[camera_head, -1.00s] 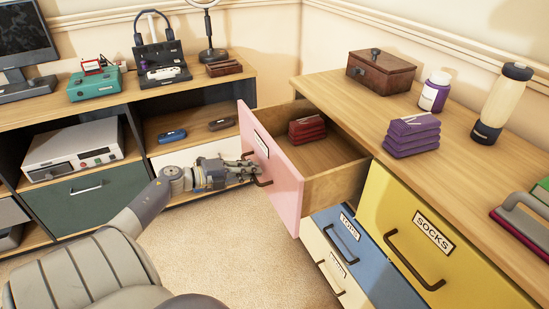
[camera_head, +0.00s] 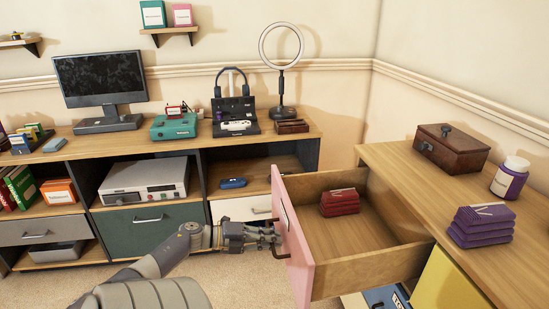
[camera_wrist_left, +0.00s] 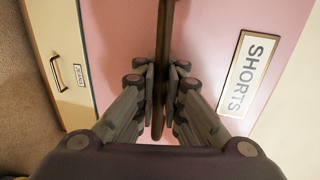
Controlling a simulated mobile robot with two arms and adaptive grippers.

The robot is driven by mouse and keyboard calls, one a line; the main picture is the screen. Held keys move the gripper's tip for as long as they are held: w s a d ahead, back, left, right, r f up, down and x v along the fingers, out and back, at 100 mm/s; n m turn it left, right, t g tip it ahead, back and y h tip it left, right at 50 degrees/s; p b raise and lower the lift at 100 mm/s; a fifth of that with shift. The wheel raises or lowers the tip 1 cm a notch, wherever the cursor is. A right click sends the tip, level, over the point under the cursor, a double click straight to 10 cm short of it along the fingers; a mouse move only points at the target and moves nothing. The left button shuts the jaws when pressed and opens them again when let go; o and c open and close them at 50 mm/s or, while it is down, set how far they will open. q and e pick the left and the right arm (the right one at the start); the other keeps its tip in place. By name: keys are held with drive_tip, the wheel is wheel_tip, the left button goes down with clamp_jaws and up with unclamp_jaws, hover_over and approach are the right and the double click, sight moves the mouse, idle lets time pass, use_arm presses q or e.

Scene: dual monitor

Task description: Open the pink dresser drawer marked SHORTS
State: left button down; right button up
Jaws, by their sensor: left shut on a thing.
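The pink drawer (camera_head: 292,238) of the dresser is pulled well out. Its wooden inside shows, with a folded dark red cloth stack (camera_head: 340,202) lying in it. The SHORTS label (camera_wrist_left: 250,75) shows on the pink front in the left wrist view. My left gripper (camera_head: 272,238) is shut on the dark drawer handle (camera_wrist_left: 162,60), which runs between its fingers in the left wrist view. My right gripper is not in view.
The dresser top (camera_head: 400,185) holds a brown wooden box (camera_head: 453,149), a purple bottle (camera_head: 510,177) and folded purple cloths (camera_head: 484,226). A shelf unit with a green drawer (camera_head: 155,230) stands behind my arm.

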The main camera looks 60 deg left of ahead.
use_arm(q)
drive_tip(key=shift+a+r, duration=0.1)
drive_tip(key=c, duration=1.7)
unclamp_jaws()
drive_tip(key=shift+s, duration=0.1)
drive_tip(key=v, duration=1.1)
drive_tip(key=shift+s, duration=0.4)
drive_tip(key=shift+a, duration=0.15)
